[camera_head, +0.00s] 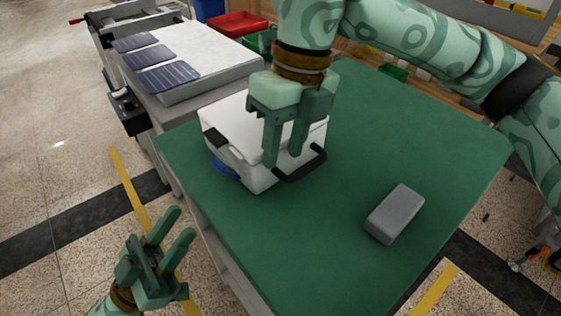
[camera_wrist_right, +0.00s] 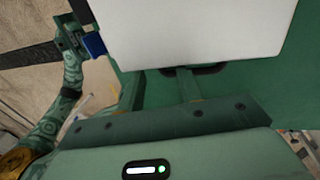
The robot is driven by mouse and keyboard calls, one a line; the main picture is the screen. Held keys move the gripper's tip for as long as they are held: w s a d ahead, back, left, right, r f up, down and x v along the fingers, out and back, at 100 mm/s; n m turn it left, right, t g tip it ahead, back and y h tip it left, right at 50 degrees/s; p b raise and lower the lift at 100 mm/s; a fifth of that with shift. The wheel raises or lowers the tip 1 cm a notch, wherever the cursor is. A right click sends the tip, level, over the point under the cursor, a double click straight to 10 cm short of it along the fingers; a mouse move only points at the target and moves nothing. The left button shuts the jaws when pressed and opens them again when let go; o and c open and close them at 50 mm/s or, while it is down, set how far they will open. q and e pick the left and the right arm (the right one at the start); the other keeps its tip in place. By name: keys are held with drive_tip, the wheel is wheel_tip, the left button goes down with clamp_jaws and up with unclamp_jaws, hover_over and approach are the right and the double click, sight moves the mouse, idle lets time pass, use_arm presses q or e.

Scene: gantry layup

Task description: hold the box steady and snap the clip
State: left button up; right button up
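A white box (camera_head: 237,122) with dark corner pieces stands on the green table top. A black handle (camera_head: 302,166) sticks out at its near right side; it also shows in the right wrist view (camera_wrist_right: 208,69). A blue part (camera_head: 225,169), seemingly the clip, sits low on the box's left side; it also shows in the right wrist view (camera_wrist_right: 95,44). My right gripper (camera_head: 284,158) points down in front of the box beside the handle. Its fingers are apart, with nothing seen held. My left gripper (camera_head: 181,224) is open and empty, left of the table edge and apart from the box.
A grey block (camera_head: 395,214) lies on the green table (camera_head: 330,240) at the right. The table is otherwise clear. A pale bench (camera_head: 205,73) with dark panels (camera_head: 168,76) stands behind at the left. Red (camera_head: 240,25) and green bins stand at the back.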

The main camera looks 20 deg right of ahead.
sight(279, 170)
drive_tip(key=shift+s+a+f, duration=0.1)
drive_tip(key=shift+a+f, duration=0.1)
drive_tip(key=shift+f, duration=0.8)
drive_tip(key=shift+s+a+f, duration=0.1)
drive_tip(key=shift+a+f, duration=0.1)
drive_tip(key=shift+f, duration=0.8)
